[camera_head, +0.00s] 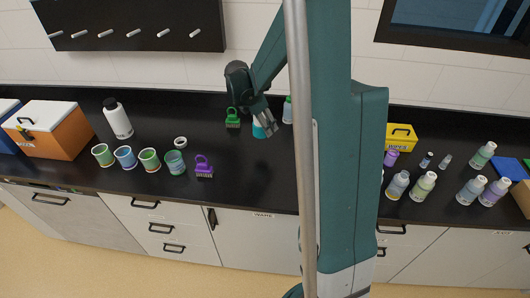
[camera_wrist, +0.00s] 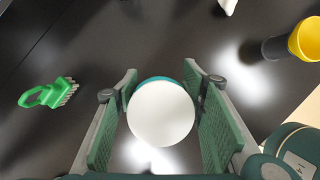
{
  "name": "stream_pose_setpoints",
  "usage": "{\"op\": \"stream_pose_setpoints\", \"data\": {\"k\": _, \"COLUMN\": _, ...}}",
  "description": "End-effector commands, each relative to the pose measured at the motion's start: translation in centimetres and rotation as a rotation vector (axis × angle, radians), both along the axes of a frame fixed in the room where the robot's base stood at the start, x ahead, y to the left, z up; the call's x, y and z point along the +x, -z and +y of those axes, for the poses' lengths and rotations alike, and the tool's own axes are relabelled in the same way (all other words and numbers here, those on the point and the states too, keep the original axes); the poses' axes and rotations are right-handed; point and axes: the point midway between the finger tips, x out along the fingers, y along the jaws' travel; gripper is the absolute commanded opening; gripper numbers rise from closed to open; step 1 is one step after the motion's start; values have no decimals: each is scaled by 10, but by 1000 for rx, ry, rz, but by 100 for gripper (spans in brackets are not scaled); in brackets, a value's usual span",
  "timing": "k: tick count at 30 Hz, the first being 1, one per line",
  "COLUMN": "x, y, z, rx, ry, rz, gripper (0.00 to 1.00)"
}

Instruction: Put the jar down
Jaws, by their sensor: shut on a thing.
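The jar has a teal body and a white lid. In the wrist view the jar (camera_wrist: 160,112) sits between the two green finger pads of my gripper (camera_wrist: 160,74), lid toward the camera. In the head view the teal jar (camera_head: 257,131) shows just below my gripper (camera_head: 264,123), over the black counter. My gripper is shut on the jar. The jar looks roughly upright. Its base is hidden, so I cannot tell whether it touches the counter.
The black counter (camera_head: 250,180) in front is clear.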

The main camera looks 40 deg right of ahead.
Motion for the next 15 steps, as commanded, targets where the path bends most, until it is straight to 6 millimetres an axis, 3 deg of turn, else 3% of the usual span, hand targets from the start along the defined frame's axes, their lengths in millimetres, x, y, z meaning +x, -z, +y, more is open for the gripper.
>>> {"op": "stream_pose_setpoints", "data": {"k": 4, "x": -12, "y": 0, "z": -9, "rx": -1, "ry": -7, "rz": 1, "gripper": 28}}
{"op": "stream_pose_setpoints", "data": {"k": 15, "x": -14, "y": 0, "z": -11, "rx": -2, "ry": -10, "rz": 1, "gripper": 28}}
